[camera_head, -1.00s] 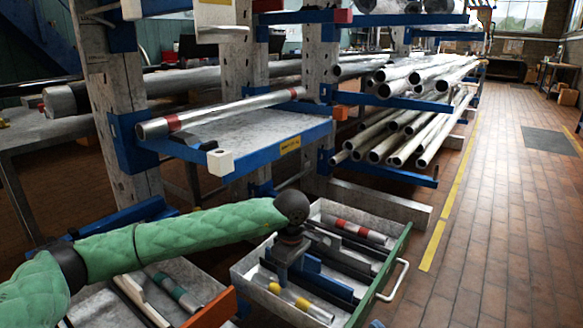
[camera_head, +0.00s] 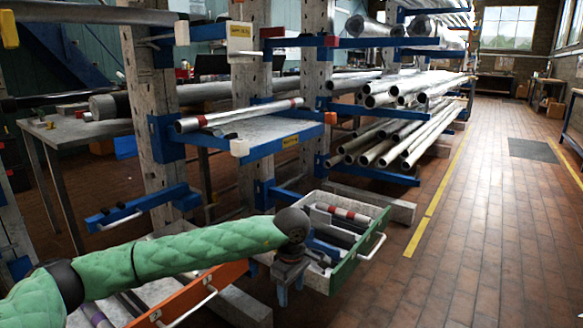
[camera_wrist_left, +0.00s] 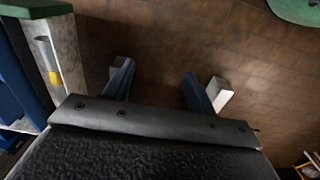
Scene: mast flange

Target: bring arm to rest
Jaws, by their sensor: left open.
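My left arm, in a green quilted sleeve, comes in from the lower left in the head view. My left gripper (camera_head: 290,290) hangs down at the near end of the green-fronted drawer, close to its left corner. In the left wrist view its two blue fingers (camera_wrist_left: 160,92) stand wide apart with only brick floor between them, so it is open and empty. My right gripper is not in view.
The green-fronted drawer (camera_head: 362,244) holds tubes with red bands. An orange-fronted drawer (camera_head: 190,297) is open at lower left. A rack shelf (camera_head: 270,133) bears a red-banded tube (camera_head: 240,115).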

